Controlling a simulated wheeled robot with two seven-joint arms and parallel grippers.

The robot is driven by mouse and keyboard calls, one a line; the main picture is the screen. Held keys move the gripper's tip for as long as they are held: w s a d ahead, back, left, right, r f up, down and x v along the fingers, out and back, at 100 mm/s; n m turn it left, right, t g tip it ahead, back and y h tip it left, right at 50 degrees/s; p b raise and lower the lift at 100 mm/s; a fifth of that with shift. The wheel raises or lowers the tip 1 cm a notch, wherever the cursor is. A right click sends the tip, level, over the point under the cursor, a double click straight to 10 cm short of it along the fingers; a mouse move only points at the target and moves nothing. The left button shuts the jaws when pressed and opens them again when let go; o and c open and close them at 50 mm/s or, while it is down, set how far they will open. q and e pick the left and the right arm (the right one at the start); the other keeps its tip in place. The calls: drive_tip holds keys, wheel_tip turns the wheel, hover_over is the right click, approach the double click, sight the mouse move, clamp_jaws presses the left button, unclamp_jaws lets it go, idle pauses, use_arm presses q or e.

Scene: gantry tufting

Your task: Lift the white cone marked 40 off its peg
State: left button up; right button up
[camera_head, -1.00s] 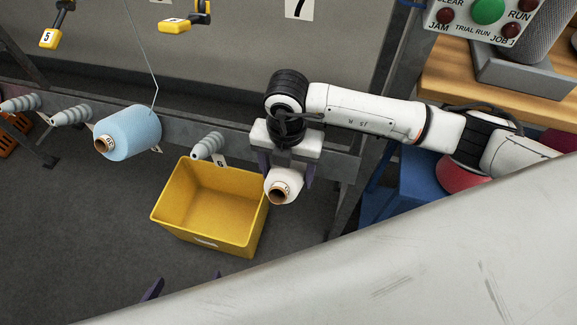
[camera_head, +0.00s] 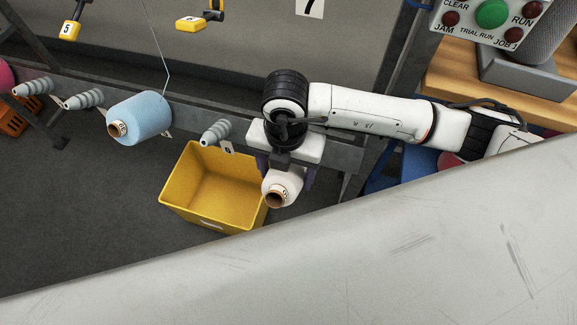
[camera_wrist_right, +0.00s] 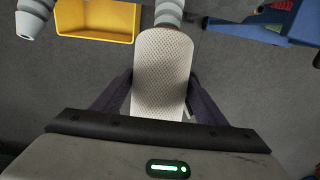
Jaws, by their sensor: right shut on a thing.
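The white cone (camera_head: 284,184) is between the two dark fingers of my right gripper (camera_head: 285,176), which is shut on it. Its brown tube end faces the head camera; its mark is too small to read. In the right wrist view the cone (camera_wrist_right: 163,62) lies between the fingers of the gripper (camera_wrist_right: 160,85). A grey peg (camera_wrist_right: 169,10) lines up with the cone's far end, where a little brown tube shows. I cannot tell whether the peg's tip is still inside the cone. My left gripper is out of view.
A yellow bin (camera_head: 190,212) stands beside and below the cone. A light blue cone (camera_head: 145,115) with a thread sits on the rail to the left, near bare grey pegs (camera_head: 217,131). Blue equipment (camera_wrist_right: 275,22) shows at the wrist view's upper right.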

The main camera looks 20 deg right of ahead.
sight(279, 185)
drive_tip(key=shift+s+a+r, duration=0.7)
drive_tip(key=shift+s+r, duration=0.2)
drive_tip(key=shift+s, duration=0.15)
drive_tip(key=shift+s+a+r, duration=0.65)
drive_tip(key=shift+s+r, duration=0.2)
drive_tip(key=shift+s, duration=0.15)
